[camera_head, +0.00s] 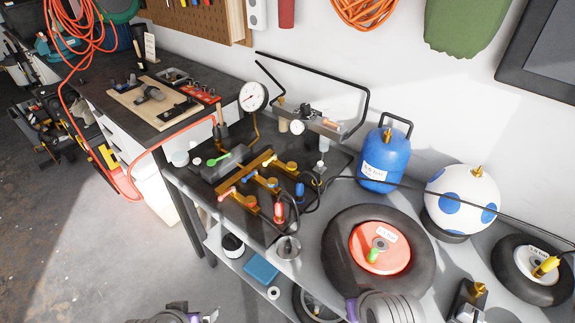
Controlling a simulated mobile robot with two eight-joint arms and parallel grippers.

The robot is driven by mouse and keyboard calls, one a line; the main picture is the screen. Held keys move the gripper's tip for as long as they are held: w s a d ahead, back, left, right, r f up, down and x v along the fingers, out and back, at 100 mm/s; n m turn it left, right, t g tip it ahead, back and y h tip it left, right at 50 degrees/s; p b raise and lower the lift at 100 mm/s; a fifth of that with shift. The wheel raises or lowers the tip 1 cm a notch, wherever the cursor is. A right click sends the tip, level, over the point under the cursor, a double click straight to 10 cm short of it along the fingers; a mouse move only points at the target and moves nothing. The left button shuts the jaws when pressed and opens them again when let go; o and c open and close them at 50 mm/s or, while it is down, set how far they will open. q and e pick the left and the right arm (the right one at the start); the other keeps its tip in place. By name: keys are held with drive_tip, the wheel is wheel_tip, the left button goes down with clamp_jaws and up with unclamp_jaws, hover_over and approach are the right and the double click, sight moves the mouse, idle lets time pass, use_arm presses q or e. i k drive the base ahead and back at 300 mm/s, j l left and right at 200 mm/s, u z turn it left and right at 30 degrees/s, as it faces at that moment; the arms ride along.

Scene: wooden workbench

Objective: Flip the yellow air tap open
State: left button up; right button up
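A brass air manifold (250,178) with several small coloured tap levers sits on the workbench at centre left. A green lever (219,158) is at its back left, a blue lever (248,176) is near its middle, and a red lever (228,194) is at its front left. Yellow-gold parts show at its back right, but at this size I cannot tell which is the yellow tap's lever or how it is turned. Part of my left arm's end (190,314) shows at the bottom edge, well short of the manifold; its fingers are not clear.
A pressure gauge (253,97) stands behind the manifold. A blue tank (385,158), a wheel with a red hub (379,247), a blue-spotted ball (461,197) and a black tyre (533,270) stand to the right. Hoses cross the bench, and red and blue fittings stand in front of the manifold.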

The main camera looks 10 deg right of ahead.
sight(265, 164)
drive_tip(key=i, duration=0.55)
drive_tip(key=i+j, duration=0.3)
